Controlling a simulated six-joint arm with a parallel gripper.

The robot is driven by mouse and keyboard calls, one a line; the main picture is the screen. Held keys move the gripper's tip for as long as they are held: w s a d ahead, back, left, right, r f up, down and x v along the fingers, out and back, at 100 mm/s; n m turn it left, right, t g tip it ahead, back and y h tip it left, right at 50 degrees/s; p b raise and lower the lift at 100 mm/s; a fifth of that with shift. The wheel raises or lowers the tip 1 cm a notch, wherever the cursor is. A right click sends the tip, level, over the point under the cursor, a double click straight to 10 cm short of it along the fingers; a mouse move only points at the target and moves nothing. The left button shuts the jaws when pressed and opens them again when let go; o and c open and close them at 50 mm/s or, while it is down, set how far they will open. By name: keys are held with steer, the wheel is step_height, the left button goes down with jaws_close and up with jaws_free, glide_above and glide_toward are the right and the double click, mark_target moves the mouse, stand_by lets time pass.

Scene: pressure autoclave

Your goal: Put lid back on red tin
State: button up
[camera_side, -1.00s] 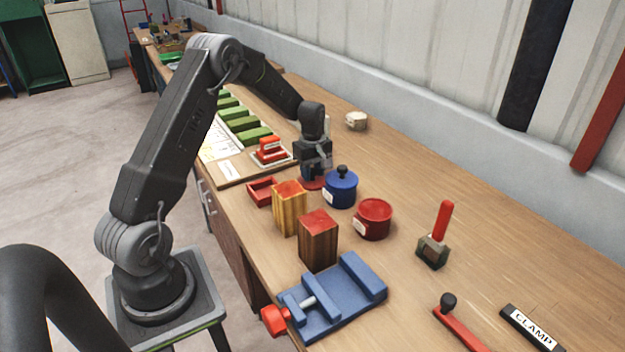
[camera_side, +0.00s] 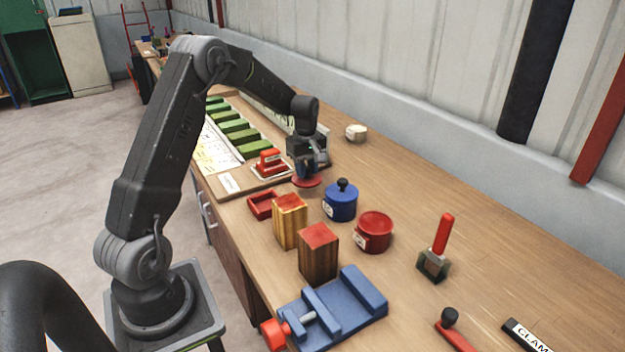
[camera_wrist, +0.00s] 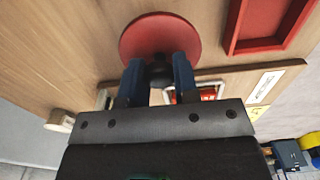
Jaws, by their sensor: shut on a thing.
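The red tin (camera_side: 373,233) stands open on the bench in the side view, with a white label on its side. Its red lid (camera_side: 307,181) is a flat round disc under my gripper (camera_side: 306,172), left of the blue tin. In the wrist view the red lid (camera_wrist: 152,38) shows as a disc, and the blue fingers of my gripper (camera_wrist: 158,76) are shut on its dark knob (camera_wrist: 158,73). The lid looks roughly level; I cannot tell surely whether it touches the bench.
A blue lidded tin (camera_side: 341,202) stands between the lid and the red tin. Two wooden blocks (camera_side: 291,222) (camera_side: 318,255), a red tray (camera_side: 262,205) and a blue vise (camera_side: 335,305) are in front. A red-handled tool (camera_side: 440,245) stands right. The bench behind the tins is clear.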

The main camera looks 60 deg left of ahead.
steer(key=s+a+r, duration=0.5)
steer(key=s+r, duration=0.1)
steer(key=s, duration=0.2)
step_height(320, 180, up, 8)
steer(key=f, duration=0.1)
steer(key=w+d, duration=0.4)
steer(key=d, duration=0.6)
steer(key=w+d, duration=0.4)
steer(key=d, duration=0.6)
steer(key=w+d, duration=0.3)
steer(key=d, duration=0.8)
steer(key=shift+w+a+f, duration=0.1)
steer(key=shift+a+f, duration=0.05)
steer(key=shift+f, duration=1.7)
steer(key=shift+w+a+f, duration=0.1)
steer(key=shift+a+f, duration=0.1)
steer(key=shift+f, duration=1.65)
steer(key=shift+a+f, duration=0.15)
steer(key=shift+f, duration=1.7)
steer(key=shift+f, duration=0.15)
